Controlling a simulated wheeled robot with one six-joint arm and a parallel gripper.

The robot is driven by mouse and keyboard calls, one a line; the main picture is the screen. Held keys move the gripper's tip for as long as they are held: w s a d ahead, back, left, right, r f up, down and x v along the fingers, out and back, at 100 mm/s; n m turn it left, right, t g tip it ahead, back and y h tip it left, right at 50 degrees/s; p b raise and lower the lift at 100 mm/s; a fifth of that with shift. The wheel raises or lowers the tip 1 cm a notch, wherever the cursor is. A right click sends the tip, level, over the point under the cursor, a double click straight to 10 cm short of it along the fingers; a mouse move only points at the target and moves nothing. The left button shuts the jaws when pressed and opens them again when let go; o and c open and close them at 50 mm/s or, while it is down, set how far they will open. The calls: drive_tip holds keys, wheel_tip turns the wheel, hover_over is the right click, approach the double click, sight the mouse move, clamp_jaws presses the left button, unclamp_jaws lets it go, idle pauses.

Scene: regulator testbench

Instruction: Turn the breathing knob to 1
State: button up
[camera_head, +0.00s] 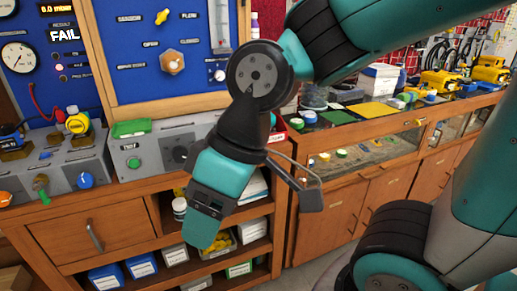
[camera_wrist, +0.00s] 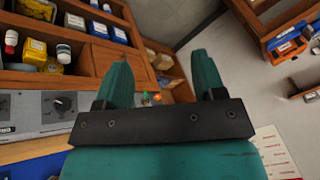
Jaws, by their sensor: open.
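A black dial knob (camera_head: 180,153) sits on the front of a grey control box (camera_head: 150,172), left of my arm in the head view. A black knob (camera_wrist: 62,103) with a scale around it also shows on a grey panel at the left of the wrist view. No label naming the breathing knob is readable. My gripper (camera_head: 203,235) points down in front of the shelves, below and right of the dial, touching nothing visible. In the wrist view its two teal fingers (camera_wrist: 163,75) are apart and empty, with the knob left of them.
A blue panel (camera_head: 150,90) with knobs and a gauge stands above the bench. A second grey box (camera_head: 70,170) with a blue knob (camera_head: 85,180) is at left. Shelves (camera_head: 150,248) hold boxes below. A glass-fronted counter (camera_head: 370,165) is at right.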

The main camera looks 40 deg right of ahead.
drive_tip(key=w+d+f+n+t+b, duration=0.1)
drive_tip(key=w+d+f+t+b, duration=0.8)
drive_tip(key=w+f+b, duration=0.7)
drive_tip(key=w+d+t+h+b, duration=0.1)
drive_tip(key=d+t+h+b, duration=0.6)
drive_tip(key=d+b, duration=0.85)
drive_tip(key=w+d+y+p, duration=0.1)
drive_tip(key=w+d+p, duration=0.1)
drive_tip(key=w, duration=1.4)
drive_tip(key=shift+w+d+r+t+p, duration=0.15)
drive_tip(key=shift+w+r+t+p, duration=0.2)
drive_tip(key=shift+p, duration=0.25)
drive_tip(key=shift+c, duration=0.2)
drive_tip(key=c, duration=0.9)
